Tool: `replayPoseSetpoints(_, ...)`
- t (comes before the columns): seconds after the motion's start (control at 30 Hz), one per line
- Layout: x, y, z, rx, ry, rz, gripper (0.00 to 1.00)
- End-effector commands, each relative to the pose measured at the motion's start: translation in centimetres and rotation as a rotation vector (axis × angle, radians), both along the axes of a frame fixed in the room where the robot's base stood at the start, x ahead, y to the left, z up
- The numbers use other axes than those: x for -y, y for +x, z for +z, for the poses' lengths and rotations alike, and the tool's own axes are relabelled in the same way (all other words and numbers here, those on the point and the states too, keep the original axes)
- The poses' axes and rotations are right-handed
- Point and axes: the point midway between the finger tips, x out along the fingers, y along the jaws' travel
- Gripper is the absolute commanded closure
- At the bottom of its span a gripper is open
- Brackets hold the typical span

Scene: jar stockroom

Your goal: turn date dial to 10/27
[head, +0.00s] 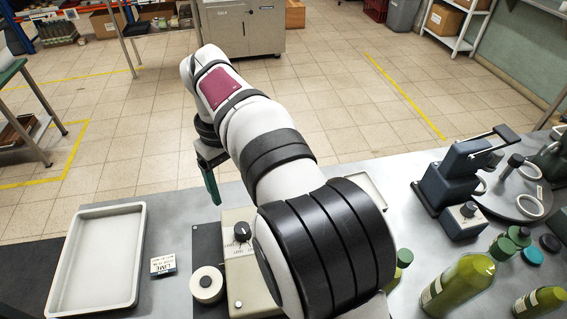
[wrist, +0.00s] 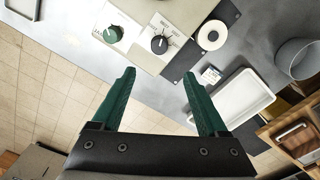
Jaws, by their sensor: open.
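A cream-coloured machine (head: 238,268) stands on the grey counter, partly hidden by my arm in the head view. A black knob with a pointer (head: 242,232) sits on it over a marked scale; the wrist view shows this black knob (wrist: 159,45) and, to its left, a green knob (wrist: 113,34). I cannot read the marks or tell which knob carries dates. My gripper (wrist: 159,72) is open and empty, with green fingers. In the wrist view the black knob lies just beyond the fingertips, between their lines. In the head view one finger of my gripper (head: 211,185) shows above the counter's far edge, apart from the machine.
A white roll (head: 207,284) is beside the machine on a dark plate. A small card reading LIME (head: 163,265) and an empty white tray (head: 137,257) lie left. Green bottles (head: 460,284) and a dark blue press (head: 447,182) stand right. Open floor lies beyond the counter.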

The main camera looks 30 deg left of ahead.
Motion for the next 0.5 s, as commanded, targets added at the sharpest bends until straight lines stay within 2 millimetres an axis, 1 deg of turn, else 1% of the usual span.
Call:
replayPoseSetpoints(0.07,0.1,0.0,-0.2,0.000,0.000,-0.001,0.23)
replayPoseSetpoints(0.17,0.1,0.1,-1.7,0.000,-0.002,-0.002,0.23)
replayPoseSetpoints(0.27,0.2,0.0,-4.4,-0.003,-0.004,-0.004,0.23)
replayPoseSetpoints(0.4,0.2,0.0,-8.8,-0.003,-0.003,-0.005,0.23)
replayPoseSetpoints(0.5,0.2,0.1,-11.6,-0.003,-0.002,-0.006,0.23)
